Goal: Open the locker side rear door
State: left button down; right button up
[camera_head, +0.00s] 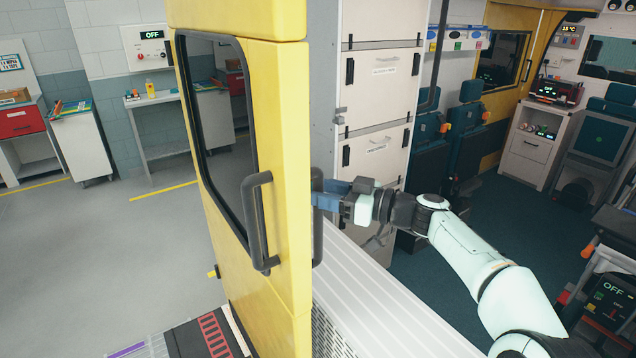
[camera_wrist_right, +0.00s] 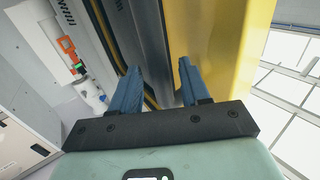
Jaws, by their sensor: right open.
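The yellow rear door (camera_head: 285,130) stands swung out from the vehicle body, with a dark window and a dark bar handle (camera_head: 257,225) on its left face. A second dark handle (camera_head: 317,215) is on its right side, towards the lockers. My right gripper (camera_head: 322,200) is at that second handle, its blue fingers partly hidden behind it. In the wrist view my right gripper (camera_wrist_right: 156,85) is open, its fingers apart, with the yellow door panel (camera_wrist_right: 225,40) beyond the right finger. My left gripper is not in view.
White locker fronts (camera_head: 380,85) stand right of the door. A pale ribbed ramp (camera_head: 365,300) lies below my right arm. Open grey floor (camera_head: 110,250) lies left of the door, with a side table (camera_head: 155,99) and a cart (camera_head: 78,145) by the wall.

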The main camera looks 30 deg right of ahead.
jog(key=shift+w+a, duration=0.45)
jog(key=shift+w, duration=0.1)
grip_shut()
jog(key=shift+f, duration=0.1)
